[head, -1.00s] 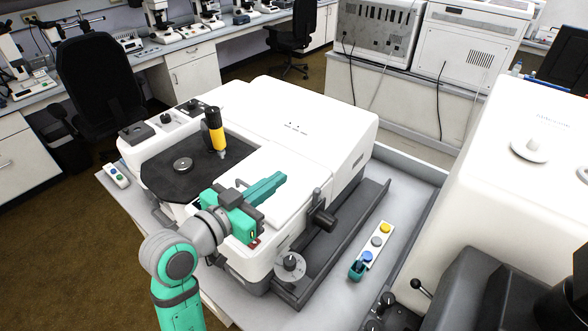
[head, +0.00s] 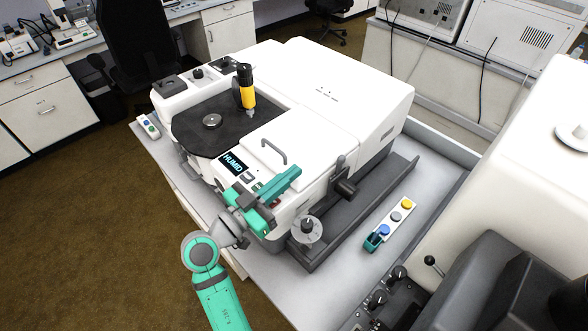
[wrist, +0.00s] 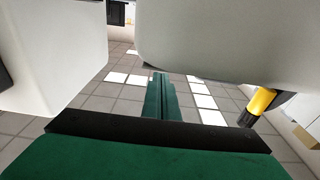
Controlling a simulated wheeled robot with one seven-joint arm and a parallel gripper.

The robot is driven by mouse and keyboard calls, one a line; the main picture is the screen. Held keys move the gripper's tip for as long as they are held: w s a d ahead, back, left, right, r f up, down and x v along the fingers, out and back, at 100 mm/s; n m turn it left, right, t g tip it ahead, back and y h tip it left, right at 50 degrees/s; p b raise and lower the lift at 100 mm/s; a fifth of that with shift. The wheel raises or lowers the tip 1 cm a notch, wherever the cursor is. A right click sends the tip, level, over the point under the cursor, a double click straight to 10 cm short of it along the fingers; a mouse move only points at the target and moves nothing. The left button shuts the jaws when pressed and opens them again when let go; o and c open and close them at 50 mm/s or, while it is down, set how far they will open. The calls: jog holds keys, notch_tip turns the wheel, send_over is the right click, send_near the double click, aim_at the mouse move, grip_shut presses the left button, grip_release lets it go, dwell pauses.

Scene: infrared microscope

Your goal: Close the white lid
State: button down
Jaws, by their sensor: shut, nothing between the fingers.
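The white lid (head: 292,143) lies flat, looking level with the top of the white instrument, in the head view. Its grey handle (head: 273,152) stands near the lid's left edge. My green gripper (head: 296,173) is shut and empty at the front of the instrument, near the lid's front edge and apart from the handle. Its closed fingers also show in the wrist view (wrist: 160,85), between two white surfaces. I cannot tell for sure whether the gripper touches the instrument.
A yellow and black upright piece (head: 247,90) stands on the dark stage (head: 195,125) behind the lid. A lit display (head: 233,162) is left of my gripper. A dark knob (head: 345,188) and a grey dial (head: 307,229) stand at the front right. A button strip (head: 390,222) lies on the table.

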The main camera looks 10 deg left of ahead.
jog(key=shift+f, duration=0.15)
dwell(0.4)
notch_tip(320, 180, up, 4)
jog(key=f+v, duration=0.2)
jog(key=v, duration=0.8)
jog(key=shift+w+d+f, duration=0.15)
jog(key=shift+w, duration=0.1)
